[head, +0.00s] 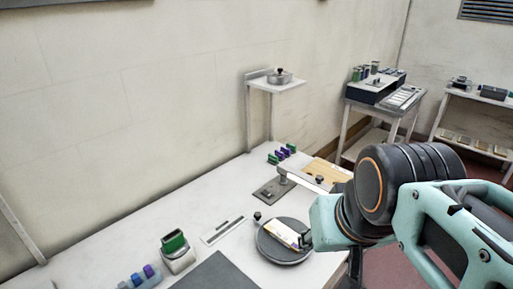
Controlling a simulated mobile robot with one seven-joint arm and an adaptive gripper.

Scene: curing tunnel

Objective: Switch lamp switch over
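A lamp with a flat pale arm (312,180) stands on a grey base plate (270,192) towards the back of the white bench. A lamp switch is too small to make out clearly; small dark details show on the base plate. My gripper (305,240) is at the right edge of a round dark plate (283,257), in front of the lamp. A pale and yellow flat piece (282,234) lies on that plate beside the gripper. My wrist and arm cover most of the gripper, so its fingers cannot be read.
A green-topped block (174,250), blue and purple pieces (140,277) and a dark mat (217,275) are on the near bench. A white strip (223,230) lies left of the round plate. Coloured pieces (281,154) and a yellowish board (318,170) are at the back.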

